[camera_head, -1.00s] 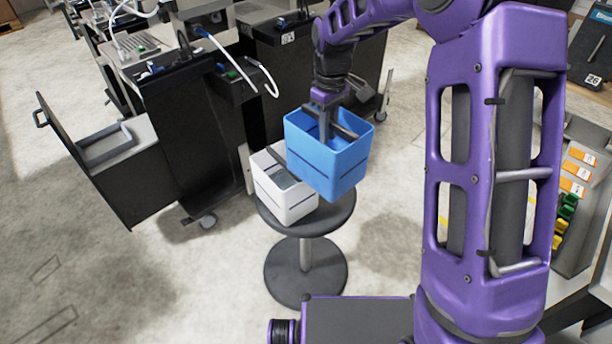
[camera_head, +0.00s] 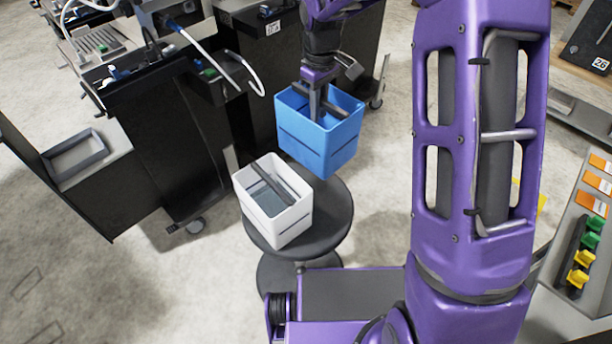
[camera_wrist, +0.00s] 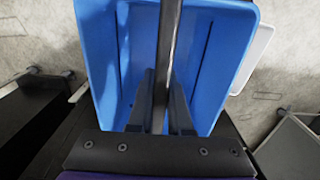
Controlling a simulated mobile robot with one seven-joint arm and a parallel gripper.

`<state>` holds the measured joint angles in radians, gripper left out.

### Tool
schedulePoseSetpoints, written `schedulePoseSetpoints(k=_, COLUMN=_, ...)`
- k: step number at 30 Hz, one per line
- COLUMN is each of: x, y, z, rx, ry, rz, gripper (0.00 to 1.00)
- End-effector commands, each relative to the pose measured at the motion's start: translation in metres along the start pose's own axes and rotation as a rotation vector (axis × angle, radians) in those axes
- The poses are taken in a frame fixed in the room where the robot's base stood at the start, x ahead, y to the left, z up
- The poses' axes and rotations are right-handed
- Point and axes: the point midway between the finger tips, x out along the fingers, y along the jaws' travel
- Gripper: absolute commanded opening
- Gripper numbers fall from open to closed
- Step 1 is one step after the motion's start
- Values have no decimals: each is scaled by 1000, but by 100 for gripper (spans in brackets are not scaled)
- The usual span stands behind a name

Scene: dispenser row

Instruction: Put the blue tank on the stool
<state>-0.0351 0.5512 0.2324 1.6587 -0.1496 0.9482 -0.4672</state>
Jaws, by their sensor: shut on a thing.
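The blue tank (camera_head: 318,142) is an open box with a dark bar across its top. My gripper (camera_head: 316,112) is shut on that bar and holds the tank upright. In the head view the tank appears above the back part of the round dark stool (camera_head: 335,213); I cannot tell how high it hangs. In the wrist view the blue tank (camera_wrist: 215,60) fills the middle, with the bar between the fingers of my gripper (camera_wrist: 160,105). A white tank (camera_head: 280,219) with a similar bar sits on the front left of the stool top.
A black cabinet (camera_head: 160,140) with an open door and a tray stands at the left, hoses looping over its top. More dark units stand behind the blue tank. A sloped rack (camera_head: 585,240) with orange labels and green and yellow parts is at the right.

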Motion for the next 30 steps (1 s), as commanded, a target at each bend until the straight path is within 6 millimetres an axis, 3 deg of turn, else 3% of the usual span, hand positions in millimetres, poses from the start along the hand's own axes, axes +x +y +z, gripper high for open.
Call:
schedulePoseSetpoints(k=6, x=62, y=-1, z=0, rx=-2, ry=-4, rz=-4, gripper=0)
schedulePoseSetpoints(k=12, x=104, y=0, z=0, rx=-1, ry=-2, rz=-2, gripper=0)
schedulePoseSetpoints(k=20, x=123, y=0, z=0, rx=0, ry=-1, rz=-1, gripper=0)
schedulePoseSetpoints(k=27, x=158, y=-1, z=0, rx=-1, ry=-1, rz=-2, gripper=0)
schedulePoseSetpoints(k=30, x=163, y=0, z=0, rx=-1, ry=0, rz=0, gripper=0)
